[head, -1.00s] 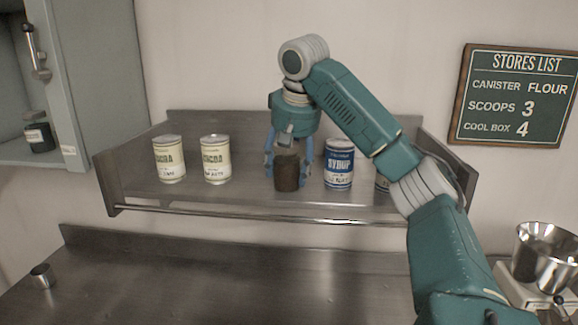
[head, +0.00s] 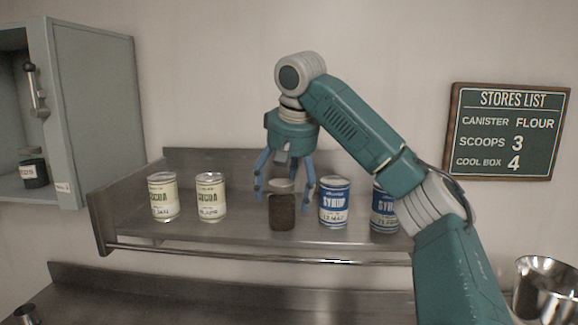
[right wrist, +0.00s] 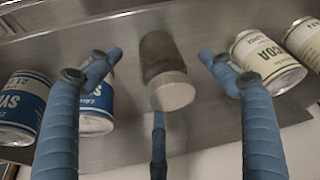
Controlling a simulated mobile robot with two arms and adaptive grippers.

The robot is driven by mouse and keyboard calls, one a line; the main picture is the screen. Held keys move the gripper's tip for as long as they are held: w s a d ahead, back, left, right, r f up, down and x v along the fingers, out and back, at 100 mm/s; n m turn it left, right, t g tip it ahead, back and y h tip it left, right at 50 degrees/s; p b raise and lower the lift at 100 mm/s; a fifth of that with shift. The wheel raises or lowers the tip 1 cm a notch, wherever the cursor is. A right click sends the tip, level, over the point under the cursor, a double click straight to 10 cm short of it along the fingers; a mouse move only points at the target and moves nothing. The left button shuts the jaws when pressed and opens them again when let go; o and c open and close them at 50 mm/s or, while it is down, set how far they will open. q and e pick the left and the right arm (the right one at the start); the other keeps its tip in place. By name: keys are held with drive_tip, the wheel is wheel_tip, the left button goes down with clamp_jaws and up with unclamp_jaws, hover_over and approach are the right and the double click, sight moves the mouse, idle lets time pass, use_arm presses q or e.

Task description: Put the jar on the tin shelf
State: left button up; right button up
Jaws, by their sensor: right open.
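A dark brown jar with a pale lid (head: 282,210) stands upright on the metal tin shelf (head: 240,232), between the cocoa tins and the syrup tins. It also shows in the right wrist view, lid toward the camera (right wrist: 165,70). My right gripper (head: 285,190) is open just above and around the jar's top, its fingers spread apart. In the right wrist view, gaps show between the jar and the fingers (right wrist: 160,62). My left gripper is not in view.
Two cocoa tins (head: 163,197) (head: 211,198) stand left of the jar, and two syrup tins (head: 334,203) (head: 384,208) stand right. A rail (head: 250,256) runs along the shelf front. An open cabinet (head: 90,110) hangs at left. A metal bowl (head: 545,288) is at lower right.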

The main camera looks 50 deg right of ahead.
drive_tip(key=v, duration=0.7)
drive_tip(key=shift+r, duration=0.15)
idle(0.6)
